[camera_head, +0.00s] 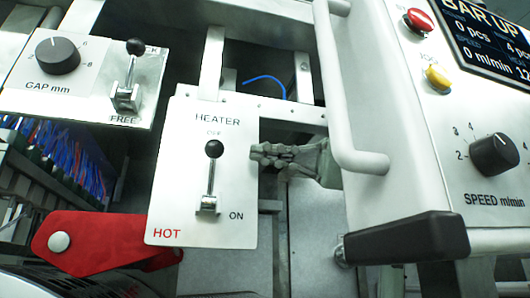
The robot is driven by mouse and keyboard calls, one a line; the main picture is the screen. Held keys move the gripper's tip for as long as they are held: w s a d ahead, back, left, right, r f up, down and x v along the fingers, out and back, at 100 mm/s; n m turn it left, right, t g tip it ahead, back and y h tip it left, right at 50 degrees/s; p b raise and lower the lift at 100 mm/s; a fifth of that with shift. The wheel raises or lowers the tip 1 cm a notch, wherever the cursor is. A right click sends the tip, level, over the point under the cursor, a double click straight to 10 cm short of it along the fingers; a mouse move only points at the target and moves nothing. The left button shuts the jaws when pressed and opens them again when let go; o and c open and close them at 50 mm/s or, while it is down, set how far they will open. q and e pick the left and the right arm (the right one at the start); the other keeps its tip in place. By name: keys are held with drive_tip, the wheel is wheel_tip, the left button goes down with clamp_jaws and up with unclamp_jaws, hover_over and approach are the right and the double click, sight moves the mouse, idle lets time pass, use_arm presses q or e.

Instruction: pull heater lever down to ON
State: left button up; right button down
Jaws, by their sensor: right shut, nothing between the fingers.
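The heater lever (211,175) is a chrome stick with a black ball knob, mounted on a white panel (180,215) marked HEATER, OFF, ON and HOT. The lever points up, with its knob just below the OFF mark. ON is printed lower, to the right of the lever's base. My right gripper (256,153) is grey-green and shut, with nothing in it. Its tips are at the panel's right edge, to the right of the knob and apart from it in the picture. Part of it is hidden behind a white handle bar. My left gripper is not in view.
A second lever (129,80) marked FREE and a GAP knob (58,56) are at upper left. A white handle bar (335,90) and a black handle (405,239) stand at right, near the SPEED knob (494,154). A red arm (95,243) lies at lower left.

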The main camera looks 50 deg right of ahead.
sight(231, 149)
drive_tip(key=x, duration=0.6)
drive_tip(key=shift+w+a+p, duration=0.3)
drive_tip(key=shift+w+a, duration=0.05)
drive_tip(key=shift+a, duration=0.05)
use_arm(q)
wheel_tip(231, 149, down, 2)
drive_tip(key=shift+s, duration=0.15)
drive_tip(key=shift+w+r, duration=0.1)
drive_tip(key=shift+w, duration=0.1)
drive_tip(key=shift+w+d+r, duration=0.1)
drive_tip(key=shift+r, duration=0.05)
use_arm(e)
drive_tip(key=shift+s, duration=0.15)
